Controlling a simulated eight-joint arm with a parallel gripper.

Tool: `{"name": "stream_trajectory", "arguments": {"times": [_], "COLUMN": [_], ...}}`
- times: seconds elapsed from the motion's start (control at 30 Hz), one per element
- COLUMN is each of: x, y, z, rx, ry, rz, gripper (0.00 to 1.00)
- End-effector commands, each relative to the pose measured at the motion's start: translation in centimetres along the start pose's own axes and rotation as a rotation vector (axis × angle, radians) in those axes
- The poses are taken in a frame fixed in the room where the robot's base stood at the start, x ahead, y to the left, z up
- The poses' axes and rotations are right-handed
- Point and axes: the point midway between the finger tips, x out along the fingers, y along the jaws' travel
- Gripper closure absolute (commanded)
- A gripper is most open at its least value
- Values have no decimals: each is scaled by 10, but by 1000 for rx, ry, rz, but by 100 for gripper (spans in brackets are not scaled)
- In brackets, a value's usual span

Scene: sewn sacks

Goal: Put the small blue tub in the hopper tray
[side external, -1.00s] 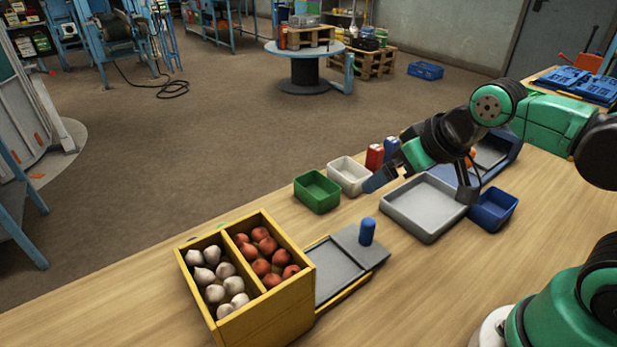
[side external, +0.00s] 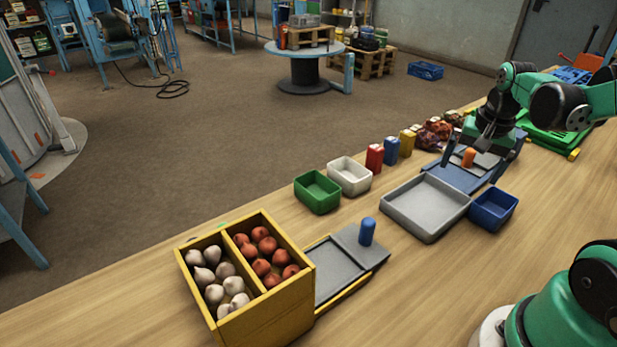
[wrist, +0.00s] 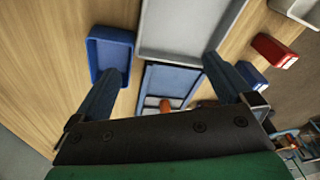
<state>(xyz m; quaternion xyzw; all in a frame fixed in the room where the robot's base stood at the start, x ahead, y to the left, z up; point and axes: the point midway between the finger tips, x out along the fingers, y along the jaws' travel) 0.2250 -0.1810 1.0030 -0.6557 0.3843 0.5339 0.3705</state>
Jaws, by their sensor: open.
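The small blue tub (side external: 493,209) stands on the bench against the right side of the large grey tray (side external: 427,208). It looks empty; in the wrist view the tub (wrist: 110,52) is at upper left. The grey tray, the only large open tray here, is empty and shows at the top of the wrist view (wrist: 180,48). My gripper (side external: 472,164) is open and empty, above the blue station behind the tray. In the wrist view its fingers (wrist: 163,68) are spread wide, the left one overlapping the tub's near end in the picture, apart from it.
The blue station has an orange knob (side external: 468,157). Green (side external: 317,192) and white (side external: 349,176) tubs and red, blue and yellow containers line the far edge. A yellow crate (side external: 265,305) of bulbs and a grey plate with a blue knob (side external: 367,231) stand left.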

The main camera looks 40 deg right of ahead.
Motion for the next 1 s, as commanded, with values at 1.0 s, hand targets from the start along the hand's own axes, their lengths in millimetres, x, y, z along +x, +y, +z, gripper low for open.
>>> {"name": "stream_trajectory", "arguments": {"times": [1.0], "x": [85], "y": [77], "z": [-19], "rx": [441], "ry": [-135], "rz": [110], "gripper": [0]}}
